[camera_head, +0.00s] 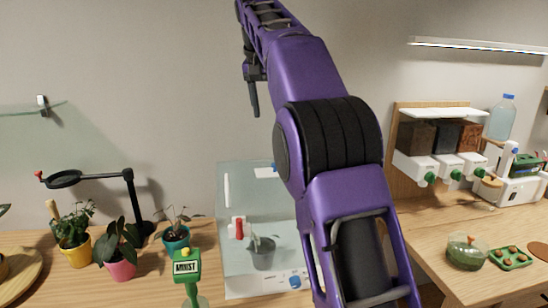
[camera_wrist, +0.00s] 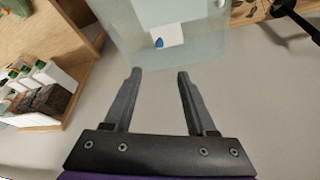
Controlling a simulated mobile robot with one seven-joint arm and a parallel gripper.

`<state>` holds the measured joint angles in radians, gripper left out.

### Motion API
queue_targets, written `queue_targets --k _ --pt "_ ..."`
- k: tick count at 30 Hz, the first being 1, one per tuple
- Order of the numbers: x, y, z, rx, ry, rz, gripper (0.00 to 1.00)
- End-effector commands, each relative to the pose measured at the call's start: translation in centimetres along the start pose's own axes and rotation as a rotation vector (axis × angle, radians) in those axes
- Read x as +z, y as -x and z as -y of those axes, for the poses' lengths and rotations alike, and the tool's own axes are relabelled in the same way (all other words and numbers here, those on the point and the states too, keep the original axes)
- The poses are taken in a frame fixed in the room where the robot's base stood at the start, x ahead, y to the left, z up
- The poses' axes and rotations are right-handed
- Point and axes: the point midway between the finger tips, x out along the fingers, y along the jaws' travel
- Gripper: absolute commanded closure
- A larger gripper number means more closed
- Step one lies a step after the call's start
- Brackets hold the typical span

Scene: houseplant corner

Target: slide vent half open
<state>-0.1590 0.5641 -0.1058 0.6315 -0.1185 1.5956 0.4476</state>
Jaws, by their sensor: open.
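A clear propagator box (camera_head: 235,275) stands on the wooden bench in the head view, partly hidden by my arm. A white vent plate with a blue knob (camera_head: 266,172) lies on its top, near the back. In the wrist view the white vent plate (camera_wrist: 168,33) and its blue knob (camera_wrist: 158,43) show beyond my fingertips, on the clear top. I cannot tell how far the vent is open. My gripper (camera_head: 254,108) hangs high above and behind the box's top in the picture. In the wrist view my gripper (camera_wrist: 157,73) is open and empty, apart from the knob.
A red-handled part (camera_head: 239,228) and a grey pot (camera_head: 262,254) show at the box. Potted plants (camera_head: 120,250), a ring magnifier (camera_head: 64,180) and a green moisture meter (camera_head: 187,267) stand to the left. A dispenser shelf (camera_head: 440,112) stands at right. Air around my gripper is free.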

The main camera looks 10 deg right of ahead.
Motion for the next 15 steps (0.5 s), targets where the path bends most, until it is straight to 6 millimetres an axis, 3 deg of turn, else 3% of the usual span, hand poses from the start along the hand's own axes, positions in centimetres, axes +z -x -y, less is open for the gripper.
queue_targets --k 7,15 --pt "0.1 -2.9 -0.1 0.004 0.002 0.003 0.43" --pt "0.1 -8.9 -0.1 0.003 0.001 0.005 0.43"
